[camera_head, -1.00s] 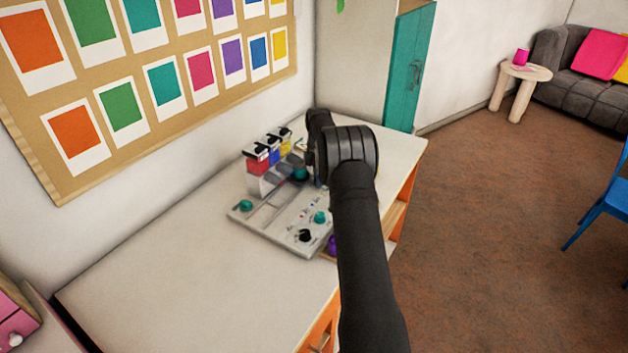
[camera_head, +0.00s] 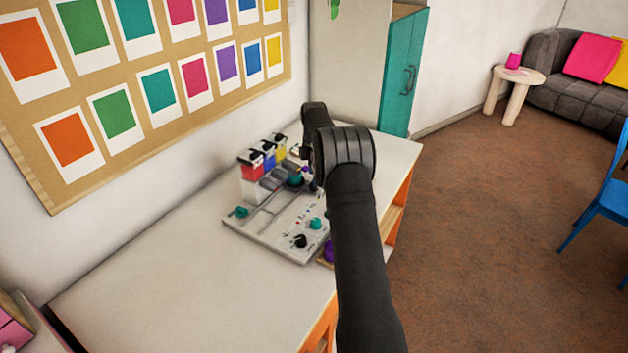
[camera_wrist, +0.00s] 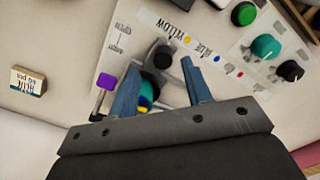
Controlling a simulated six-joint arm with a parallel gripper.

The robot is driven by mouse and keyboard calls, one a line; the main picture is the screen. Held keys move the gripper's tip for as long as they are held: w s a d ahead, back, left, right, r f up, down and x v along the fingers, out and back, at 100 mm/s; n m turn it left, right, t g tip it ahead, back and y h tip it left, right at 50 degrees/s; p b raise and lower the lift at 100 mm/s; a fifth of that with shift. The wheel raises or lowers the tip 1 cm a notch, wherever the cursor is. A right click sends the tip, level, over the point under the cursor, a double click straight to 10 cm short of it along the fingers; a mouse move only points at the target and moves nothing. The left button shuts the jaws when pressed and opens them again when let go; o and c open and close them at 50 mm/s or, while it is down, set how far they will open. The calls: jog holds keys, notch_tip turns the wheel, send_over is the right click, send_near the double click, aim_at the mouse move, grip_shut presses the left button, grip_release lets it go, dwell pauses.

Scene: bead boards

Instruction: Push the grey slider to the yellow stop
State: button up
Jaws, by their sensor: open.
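The control board (camera_head: 258,240) lies on the table in the head view and fills much of the wrist view. A dark grey block (camera_wrist: 162,57), seemingly the grey slider, sits near the printed YELLOW label (camera_wrist: 168,22) in the wrist view. A yellow dot (camera_wrist: 187,40), with blue and red dots farther right, lies to its right. My gripper (camera_wrist: 161,64) points down over the board, its two fingers apart with the block between and slightly beyond the tips. I cannot tell whether a finger touches it. A teal round part (camera_wrist: 149,90) shows between the fingers.
A purple-topped lever (camera_wrist: 105,80) stands close left of my left finger. Teal (camera_wrist: 265,47) and black (camera_wrist: 290,71) knobs are at right, a green button (camera_wrist: 244,14) above. Red, blue and yellow bead bins (camera_head: 264,155) stand behind. The table's near part is clear.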

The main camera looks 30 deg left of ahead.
notch_tip(320, 180, up, 14)
send_over(302, 183)
jog(key=d, duration=0.5)
jog(key=shift+s+d+f, duration=0.1)
jog(key=shift+s+f, duration=0.05)
jog(key=shift+s, duration=0.15)
notch_tip(302, 183, down, 18)
jog(key=shift+s+r, duration=0.1)
jog(key=shift+r, duration=0.1)
